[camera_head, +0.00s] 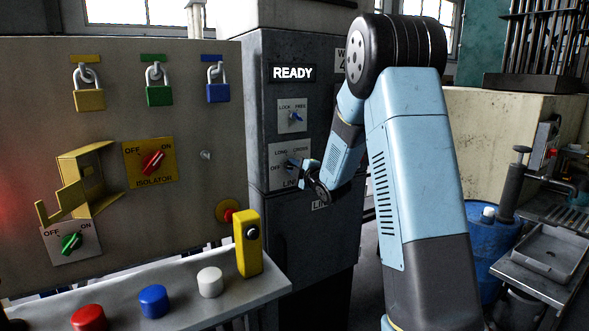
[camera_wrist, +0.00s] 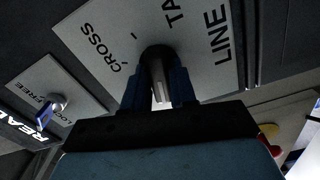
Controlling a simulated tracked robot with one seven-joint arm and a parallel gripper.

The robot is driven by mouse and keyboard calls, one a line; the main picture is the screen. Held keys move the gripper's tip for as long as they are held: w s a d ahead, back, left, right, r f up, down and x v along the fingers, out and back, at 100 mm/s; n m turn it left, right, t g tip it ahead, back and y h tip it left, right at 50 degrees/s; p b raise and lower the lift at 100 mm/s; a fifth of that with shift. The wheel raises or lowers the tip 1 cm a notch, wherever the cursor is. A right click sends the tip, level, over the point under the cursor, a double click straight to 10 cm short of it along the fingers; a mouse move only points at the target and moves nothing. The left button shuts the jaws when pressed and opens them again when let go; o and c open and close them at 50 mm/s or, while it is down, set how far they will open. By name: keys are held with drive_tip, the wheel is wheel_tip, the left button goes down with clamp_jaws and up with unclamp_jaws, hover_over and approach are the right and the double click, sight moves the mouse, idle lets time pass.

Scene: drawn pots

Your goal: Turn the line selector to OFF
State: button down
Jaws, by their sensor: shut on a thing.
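The line selector's plate (camera_head: 281,153) is on the grey cabinet in the head view, with LONG, CROSS and OFF lettered round it. In the wrist view the plate (camera_wrist: 200,75) shows CROSS, LINE and part of another word. My gripper (camera_head: 302,174) is at the plate, its fingers in front of the knob. In the wrist view my gripper's blue fingers (camera_wrist: 158,90) are shut on the selector knob (camera_wrist: 158,70), one on each side. The setting the knob points to is hard to read, as the fingers cover much of it.
A smaller LOCK/FREE switch (camera_head: 294,117) sits just above, under a READY sign (camera_head: 293,73). To the left a panel carries padlocks (camera_head: 158,86), a red ISOLATOR knob (camera_head: 152,161) and a green knob (camera_head: 71,242). A ledge with coloured buttons (camera_head: 153,300) juts out below.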

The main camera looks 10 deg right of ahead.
drive_tip(key=shift+a+f, duration=0.2)
drive_tip(key=shift+f, duration=0.05)
drive_tip(key=c, duration=1.2)
unclamp_jaws()
drive_tip(key=shift+o, duration=1)
drive_tip(key=shift+d+r, duration=0.1)
drive_tip(key=shift+s, duration=0.15)
drive_tip(key=v, duration=1.3)
drive_tip(key=shift+s, duration=0.25)
drive_tip(key=shift+d, duration=0.15)
